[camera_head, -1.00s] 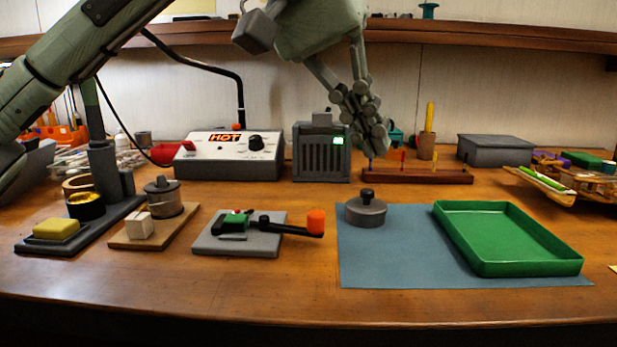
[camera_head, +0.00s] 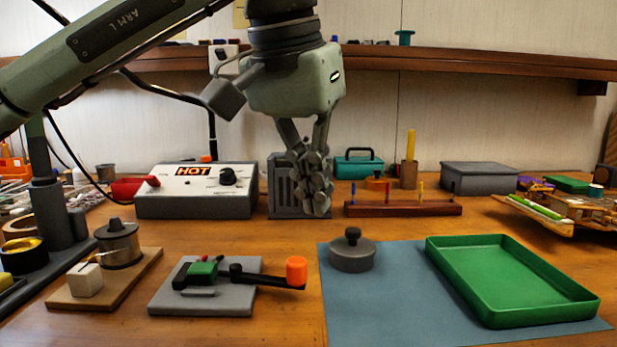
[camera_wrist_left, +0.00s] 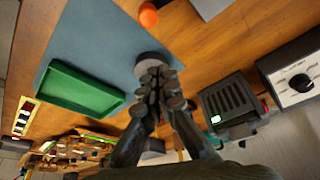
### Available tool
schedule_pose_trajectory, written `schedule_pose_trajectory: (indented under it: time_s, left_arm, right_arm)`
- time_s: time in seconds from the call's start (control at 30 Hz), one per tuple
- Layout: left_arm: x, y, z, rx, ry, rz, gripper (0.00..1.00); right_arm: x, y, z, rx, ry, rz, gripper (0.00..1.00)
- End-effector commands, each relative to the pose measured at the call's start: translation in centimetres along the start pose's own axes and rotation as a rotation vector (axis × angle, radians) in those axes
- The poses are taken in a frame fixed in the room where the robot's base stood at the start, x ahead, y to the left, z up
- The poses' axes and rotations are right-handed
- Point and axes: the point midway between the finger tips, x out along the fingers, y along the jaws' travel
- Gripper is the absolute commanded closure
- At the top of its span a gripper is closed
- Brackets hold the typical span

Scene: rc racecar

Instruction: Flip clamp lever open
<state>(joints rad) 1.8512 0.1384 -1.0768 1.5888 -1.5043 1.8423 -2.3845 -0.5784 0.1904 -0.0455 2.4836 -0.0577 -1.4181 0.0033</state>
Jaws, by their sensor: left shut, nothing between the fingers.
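The clamp stands on a grey base plate (camera_head: 205,301) left of the blue mat. It has a green body (camera_head: 203,270) and a black lever (camera_head: 262,279) lying low and pointing right, with an orange tip (camera_head: 296,270). The orange tip also shows at the top of the left wrist view (camera_wrist_left: 148,15). My left gripper (camera_head: 318,205) hangs above and behind the lever, fingers pointing down, shut and empty. In the left wrist view its closed fingers (camera_wrist_left: 157,85) cover part of the round grey lidded pot. My right gripper is not in view.
The grey lidded pot (camera_head: 352,252) and a green tray (camera_head: 510,278) stand on the blue mat (camera_head: 375,305). A block and tin stand on a wooden board (camera_head: 132,274) at left. A hot station (camera_head: 200,190) and a grey vented box (camera_head: 283,190) are behind.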

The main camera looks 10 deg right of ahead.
Motion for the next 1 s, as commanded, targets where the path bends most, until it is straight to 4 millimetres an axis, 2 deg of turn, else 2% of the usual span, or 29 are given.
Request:
schedule_pose_trajectory:
  time_s: [0.03,0.1,0.23,0.27,0.4,0.53,1.0]
  left_arm:
    - [1.4,0.0,0.1,0.001,-0.005,0.001,1.0]
    - [2.9,0.0,0.1,0.0,-0.003,0.002,1.0]
    - [5.5,0.1,0.1,0.001,-0.003,0.002,1.0]
    - [5.7,0.1,0.3,0.002,-0.001,0.002,1.0]
    - [4.6,0.0,2.4,0.001,0.002,0.0,1.0]
    - [4.2,0.0,3.4,0.0,0.0,0.001,1.0]
    - [4.0,0.0,3.8,0.0,0.0,0.001,1.0]
  right_arm:
    - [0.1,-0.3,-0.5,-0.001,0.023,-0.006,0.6]
    - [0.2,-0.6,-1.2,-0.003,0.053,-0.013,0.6]
    - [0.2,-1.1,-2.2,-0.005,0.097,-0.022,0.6]
    - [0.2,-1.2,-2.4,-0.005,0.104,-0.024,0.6]
    - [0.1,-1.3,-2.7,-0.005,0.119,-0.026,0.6]
    - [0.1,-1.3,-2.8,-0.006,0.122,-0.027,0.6]
    - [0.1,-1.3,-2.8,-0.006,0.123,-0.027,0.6]
